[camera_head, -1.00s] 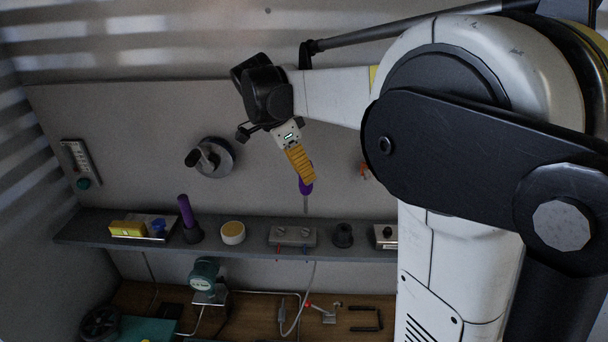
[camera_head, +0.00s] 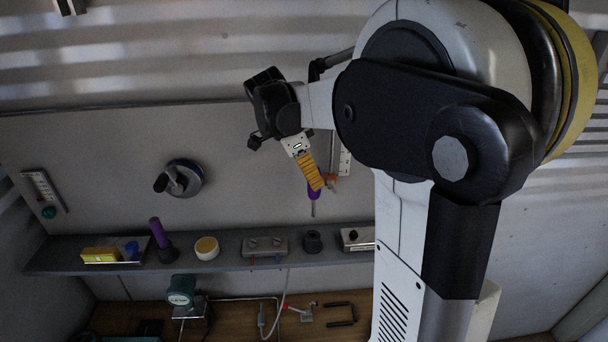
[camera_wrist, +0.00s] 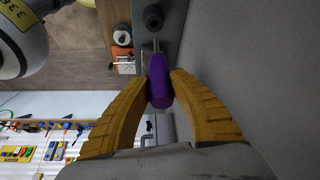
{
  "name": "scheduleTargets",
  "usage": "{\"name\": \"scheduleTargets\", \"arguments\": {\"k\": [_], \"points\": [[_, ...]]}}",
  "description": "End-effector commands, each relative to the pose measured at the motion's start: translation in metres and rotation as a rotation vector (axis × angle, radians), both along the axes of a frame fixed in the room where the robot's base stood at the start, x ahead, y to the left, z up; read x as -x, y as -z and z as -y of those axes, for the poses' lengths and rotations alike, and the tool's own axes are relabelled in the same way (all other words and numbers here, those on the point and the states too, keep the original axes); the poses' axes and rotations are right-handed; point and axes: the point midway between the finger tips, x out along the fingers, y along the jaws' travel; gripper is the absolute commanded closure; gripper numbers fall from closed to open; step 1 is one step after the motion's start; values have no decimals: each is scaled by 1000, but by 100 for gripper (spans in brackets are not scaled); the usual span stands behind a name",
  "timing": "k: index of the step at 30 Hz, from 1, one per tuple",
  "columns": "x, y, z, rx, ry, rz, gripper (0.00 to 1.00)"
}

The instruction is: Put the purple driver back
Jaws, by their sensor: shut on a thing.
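My gripper (camera_head: 314,187) is shut on the purple driver (camera_head: 313,196), which hangs handle up with its metal shaft pointing down. In the wrist view the purple handle (camera_wrist: 159,82) sits between the two yellow fingers, and its shaft points toward a dark round holder (camera_wrist: 153,17). In the head view a dark round holder (camera_head: 312,241) stands on the shelf below the driver, apart from the shaft tip; its opening looks empty. A second dark holder (camera_head: 167,254) at the left carries a purple rod-like handle (camera_head: 158,231).
The grey shelf (camera_head: 220,258) also carries a yellow block (camera_head: 99,254), a round tan-topped container (camera_head: 206,248), a grey box with knobs (camera_head: 264,246) and a metal box (camera_head: 356,238). A handwheel (camera_head: 183,179) is on the wall panel behind. A wooden bench lies below.

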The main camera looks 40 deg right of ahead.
Motion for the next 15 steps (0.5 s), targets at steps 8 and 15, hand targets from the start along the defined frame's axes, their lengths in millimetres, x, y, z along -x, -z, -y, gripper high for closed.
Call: {"name": "scheduleTargets", "arguments": {"k": [8, 15], "points": [[0, 2, 0, 0, -1, 1, 100], [0, 23, 0, 0, -1, 1, 100]]}}
